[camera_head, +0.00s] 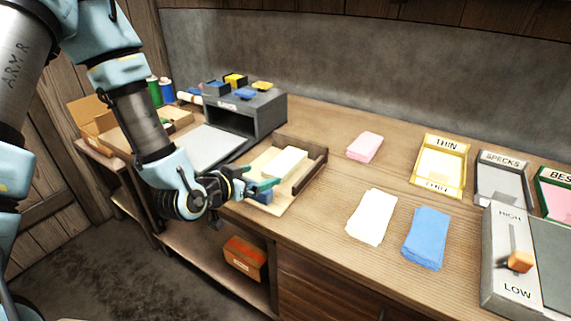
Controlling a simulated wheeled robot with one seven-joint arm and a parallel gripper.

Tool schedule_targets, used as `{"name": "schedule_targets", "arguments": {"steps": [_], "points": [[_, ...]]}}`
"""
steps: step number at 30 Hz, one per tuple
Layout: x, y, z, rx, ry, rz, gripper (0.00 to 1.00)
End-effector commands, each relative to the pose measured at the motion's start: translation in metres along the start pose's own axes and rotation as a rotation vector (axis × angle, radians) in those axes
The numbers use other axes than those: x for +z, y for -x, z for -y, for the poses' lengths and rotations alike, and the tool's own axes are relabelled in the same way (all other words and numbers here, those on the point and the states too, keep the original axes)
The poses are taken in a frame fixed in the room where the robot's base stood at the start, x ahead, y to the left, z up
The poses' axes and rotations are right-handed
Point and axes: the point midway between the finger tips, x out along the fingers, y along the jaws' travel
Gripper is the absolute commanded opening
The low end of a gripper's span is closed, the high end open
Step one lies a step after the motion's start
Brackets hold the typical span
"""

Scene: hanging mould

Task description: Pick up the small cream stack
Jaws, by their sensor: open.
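A small cream stack (285,162) lies as a pale oblong block on a light wooden tray (314,168) with dark raised sides, near the table's front edge. My gripper (260,181) reaches in from the left with its teal fingers spread. It is open, and its fingertips are just in front of the stack's near left end. Nothing shows between the fingers. I cannot tell whether a finger touches the stack or the tray.
Flat pink (365,147), off-white (371,217) and blue (426,238) stacks lie to the right. Labelled trays, THIN (441,166) and SPECKS (502,181), stand behind. A HIGH/LOW lever box (508,262) is at far right. A dark grey machine (247,110) stands behind the wooden tray.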

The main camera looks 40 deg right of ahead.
Motion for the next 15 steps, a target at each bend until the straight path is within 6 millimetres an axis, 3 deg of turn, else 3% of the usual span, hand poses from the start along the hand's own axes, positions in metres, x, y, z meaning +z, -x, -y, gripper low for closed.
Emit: {"name": "schedule_targets", "arguments": {"steps": [3, 15], "points": [[-0.002, -0.018, 0.000, 0.001, 0.000, 0.000, 1.00], [-0.002, -0.054, 0.003, -0.001, 0.002, 0.003, 1.00]]}}
